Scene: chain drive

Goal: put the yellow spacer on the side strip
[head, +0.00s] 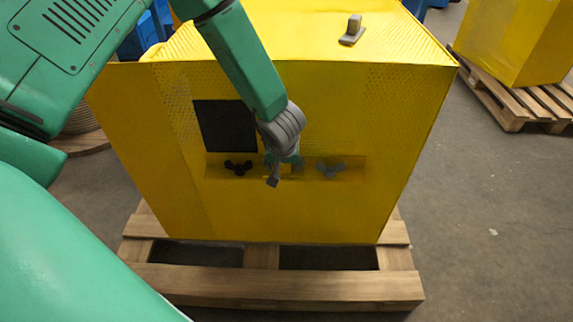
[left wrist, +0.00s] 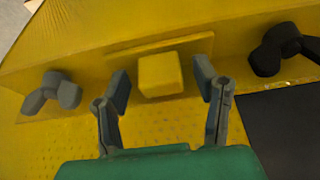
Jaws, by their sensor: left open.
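The yellow spacer (left wrist: 159,75) is a small block in the left wrist view, standing against a raised yellow strip (left wrist: 202,44) on a yellow surface. My left gripper (left wrist: 162,84) is open, with one finger on each side of the spacer and a visible gap at both sides. In the head view my left gripper (head: 285,174) is at the yellow ledge (head: 350,178) on the box front and mostly hides the spacer. I cannot tell whether this raised strip is the side strip. My right gripper is out of view.
A black three-lobed part (head: 238,167) and a grey one (head: 330,169) flank my gripper on the ledge. A black panel (head: 224,126) is above left. The yellow box (head: 290,215) stands on a wooden pallet (head: 280,285). A grey part (head: 352,30) lies on top.

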